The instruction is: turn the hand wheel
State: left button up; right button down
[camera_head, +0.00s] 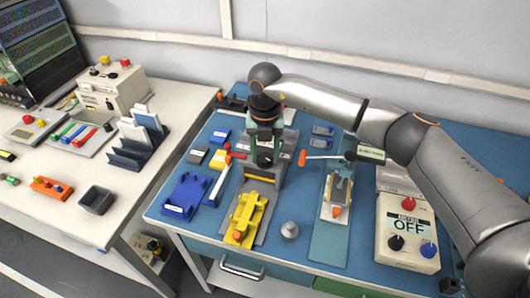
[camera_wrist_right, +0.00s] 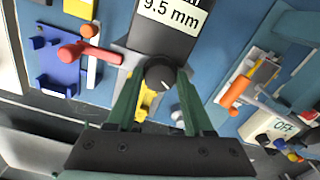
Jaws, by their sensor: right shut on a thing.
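The hand wheel (camera_wrist_right: 160,73) is a small dark round knob with a pale mark on its face. It sits at the end of a dark unit (camera_wrist_right: 160,40) whose white label reads "9.5 mm", partly cut off by the top edge of the wrist view. My right gripper (camera_wrist_right: 158,82) has its two green fingers on either side of the wheel and is shut on it. In the head view my right gripper (camera_head: 264,148) reaches down over the fixture on the blue table, and hides much of the wheel. My left gripper is not in view.
A yellow fixture (camera_head: 247,217) stands in front of the wheel, with a blue fixture (camera_head: 186,195) to its left. A red-ended lever (camera_wrist_right: 88,53) is close by on the left. A grey weight (camera_head: 289,231), an orange-handled device (camera_head: 337,195) and a control box (camera_head: 408,236) reading OFF are to the right.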

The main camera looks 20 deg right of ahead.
aim_at(265, 158)
jog(key=shift+r, duration=0.1)
jog(key=shift+c, duration=1.4)
grip_release()
notch_tip(265, 158, up, 12)
jog(key=b, duration=0.1)
jog(key=shift+r, duration=0.2)
jog(key=shift+s, duration=0.1)
